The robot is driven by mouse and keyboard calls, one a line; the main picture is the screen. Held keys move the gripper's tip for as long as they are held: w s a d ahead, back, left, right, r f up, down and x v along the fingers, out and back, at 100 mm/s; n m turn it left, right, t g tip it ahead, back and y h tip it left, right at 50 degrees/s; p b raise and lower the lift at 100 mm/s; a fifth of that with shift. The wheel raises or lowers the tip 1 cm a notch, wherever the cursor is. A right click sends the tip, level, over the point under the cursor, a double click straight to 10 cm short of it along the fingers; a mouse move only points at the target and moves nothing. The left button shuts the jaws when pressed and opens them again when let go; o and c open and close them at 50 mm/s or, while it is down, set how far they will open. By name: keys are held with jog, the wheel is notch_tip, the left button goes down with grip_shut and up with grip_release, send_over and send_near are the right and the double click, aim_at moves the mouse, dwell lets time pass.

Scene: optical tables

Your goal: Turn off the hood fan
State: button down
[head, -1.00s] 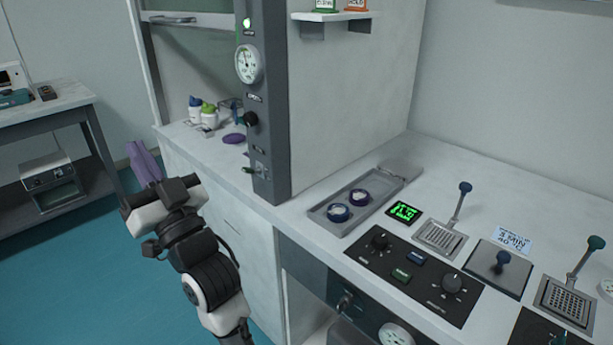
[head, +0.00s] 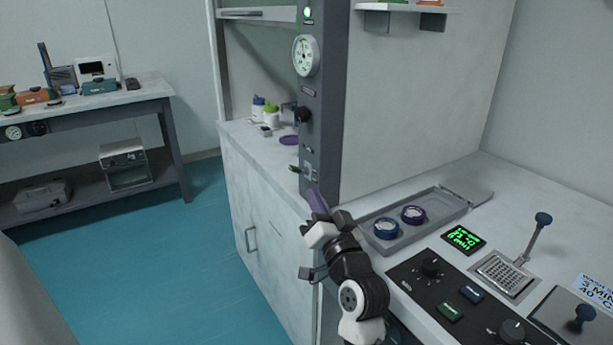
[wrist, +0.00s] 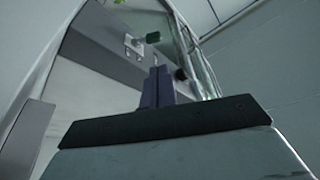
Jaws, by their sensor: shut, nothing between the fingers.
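The hood's grey control post (head: 325,130) carries a lit green lamp (head: 308,12) at the top, a round gauge (head: 306,55), a black knob (head: 303,115) and a small switch with a lever (head: 308,172) at the bottom. In the wrist view, a pale switch plate (wrist: 133,45), a green tip (wrist: 153,37) and the black knob (wrist: 181,74) show beyond the fingers. My gripper (head: 316,196) has its purple fingers shut and empty, just below the switch in the head view. The fingers also show in the wrist view (wrist: 157,85). I cannot tell whether they touch anything.
A counter (head: 520,190) at the right holds a grey tray (head: 445,208) with two round dishes, a green display (head: 463,239) and a black control panel (head: 425,290). Bottles (head: 270,116) stand inside the hood. The blue floor (head: 150,260) at the left is clear.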

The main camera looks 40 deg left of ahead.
aim_at(295, 169)
jog(key=p+x, duration=0.2)
jog(key=x, duration=0.7)
jog(key=shift+w+a, duration=0.25)
jog(key=shift+a, duration=0.05)
